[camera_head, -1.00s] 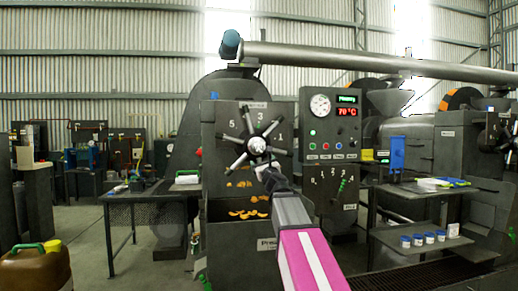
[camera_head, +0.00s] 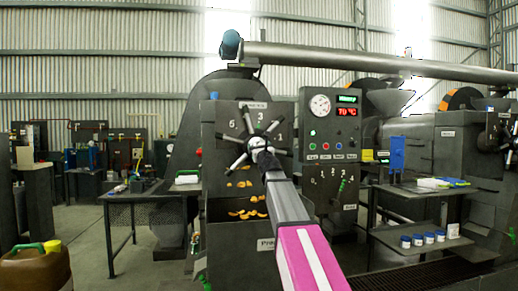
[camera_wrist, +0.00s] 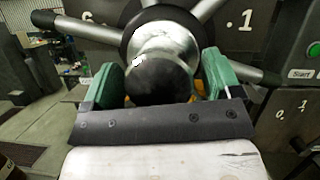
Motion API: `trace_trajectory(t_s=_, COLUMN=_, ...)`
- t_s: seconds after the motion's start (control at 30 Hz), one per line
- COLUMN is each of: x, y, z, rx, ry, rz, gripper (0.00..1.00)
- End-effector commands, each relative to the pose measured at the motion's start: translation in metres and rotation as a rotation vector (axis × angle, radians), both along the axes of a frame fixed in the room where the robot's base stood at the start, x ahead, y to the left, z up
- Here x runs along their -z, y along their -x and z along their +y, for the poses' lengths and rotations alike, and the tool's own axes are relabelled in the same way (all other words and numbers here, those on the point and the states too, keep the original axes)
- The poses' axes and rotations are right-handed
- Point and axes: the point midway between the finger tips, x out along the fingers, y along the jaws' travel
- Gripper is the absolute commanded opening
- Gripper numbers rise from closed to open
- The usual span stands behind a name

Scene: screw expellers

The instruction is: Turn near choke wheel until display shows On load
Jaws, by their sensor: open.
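The near choke wheel (camera_head: 238,162) is a dark wheel with several metal spokes and black tips, on the front of the near press. My gripper (camera_head: 260,148) is in front of its hub and hides the hub in the head view. In the wrist view the rounded dark end of the hub (camera_wrist: 158,80) lies between the two green fingers of my gripper (camera_wrist: 162,77). The fingers are open, one on each side; I cannot tell whether they touch it. The display (camera_head: 347,99) on the panel right of the wheel has green text too small to read.
A red 70 °C readout (camera_head: 347,112) and a pressure gauge (camera_head: 320,105) share the panel. A grey side table (camera_head: 150,192) stands left and a shelf with small jars (camera_head: 428,238) right. A brown canister (camera_head: 36,270) stands at the lower left.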

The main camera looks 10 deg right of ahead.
Motion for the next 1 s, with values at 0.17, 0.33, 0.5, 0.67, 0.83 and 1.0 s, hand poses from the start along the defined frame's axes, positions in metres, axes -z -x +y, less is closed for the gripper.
trace_trajectory(t_s=0.17, x=-0.0025, y=-0.0065, z=0.0007, rx=0.0, ry=0.0, rz=0.0, gripper=0.84)
trace_trajectory(t_s=0.33, x=-0.0023, y=-0.0058, z=0.0006, rx=0.0, ry=0.0, rz=0.0, gripper=0.84)
trace_trajectory(t_s=0.5, x=-0.0022, y=-0.0058, z=0.0005, rx=0.0, ry=0.001, rz=0.0, gripper=0.29)
trace_trajectory(t_s=0.67, x=-0.0022, y=-0.0058, z=0.0005, rx=0.0, ry=0.003, rz=0.0, gripper=0.16)
trace_trajectory(t_s=0.83, x=-0.0023, y=-0.0056, z=0.0003, rx=0.0, ry=0.032, rz=-0.002, gripper=0.16)
trace_trajectory(t_s=1.0, x=-0.0025, y=-0.0057, z=-0.0002, rx=0.001, ry=0.104, rz=-0.005, gripper=0.16)
